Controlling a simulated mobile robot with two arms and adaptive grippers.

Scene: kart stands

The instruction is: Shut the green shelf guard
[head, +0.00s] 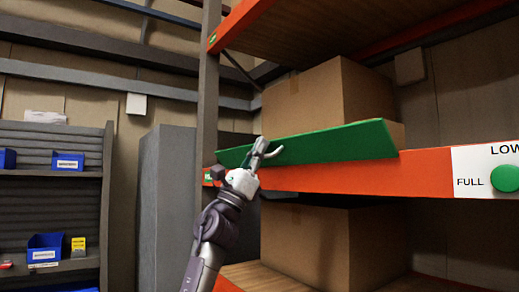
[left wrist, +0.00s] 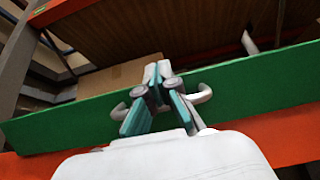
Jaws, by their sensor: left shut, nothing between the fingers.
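The green shelf guard (head: 338,145) is a long flat panel along the orange shelf beam, in front of a cardboard box, and it looks tilted. It also crosses the left wrist view (left wrist: 262,90). A pale handle (head: 275,153) is on its face; both ends of the handle (left wrist: 204,93) show beside my fingers in the left wrist view. My left gripper (head: 261,143) is shut and empty at the handle, in front of the guard. Its fingertips (left wrist: 157,70) overlap the guard's upper edge; whether they touch it I cannot tell. My right gripper is not in view.
A large cardboard box (head: 320,92) sits behind the guard, with another box (head: 310,245) on the shelf below. The orange beam (head: 420,180) carries a white label with a green disc (head: 506,178). A grey cabinet (head: 165,205) and shelves with blue bins (head: 46,247) stand left.

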